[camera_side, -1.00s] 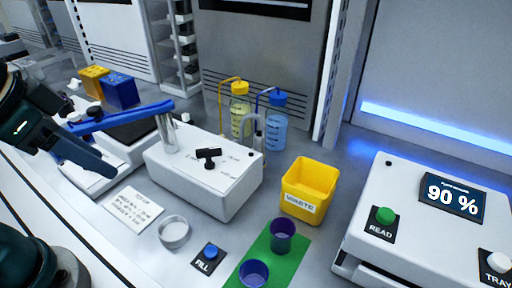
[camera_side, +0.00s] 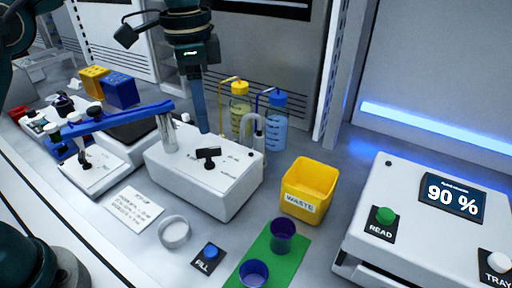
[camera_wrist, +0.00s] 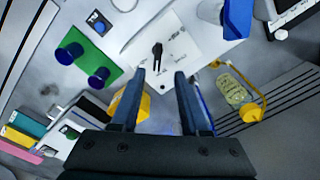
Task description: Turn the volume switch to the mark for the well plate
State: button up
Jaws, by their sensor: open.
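The volume switch (camera_side: 208,155) is a black bar-shaped knob on top of a white box (camera_side: 232,200). Small printed marks surround it, too small to read in the side view. The knob also shows in the wrist view (camera_wrist: 157,52), just beyond the gap between my fingertips. My gripper (camera_side: 202,128) points down above the rear part of the white box, apart from the knob. In the wrist view my gripper (camera_wrist: 158,74) is open, with two dark blue fingers and nothing between them. I cannot read which mark is for the well plate.
A blue arm with a clear nozzle (camera_side: 122,117) stands at the box's left. Bottles with yellow (camera_side: 240,88) and blue (camera_side: 278,98) caps stand behind it. A yellow waste bin (camera_side: 308,187), purple cups on a green mat (camera_side: 262,243) and a FILL button (camera_side: 210,251) lie right and in front.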

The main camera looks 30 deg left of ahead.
aim_at(208, 149)
jog(key=shift+d+f, duration=0.1)
jog(key=shift+f, duration=3.2)
grip_shut()
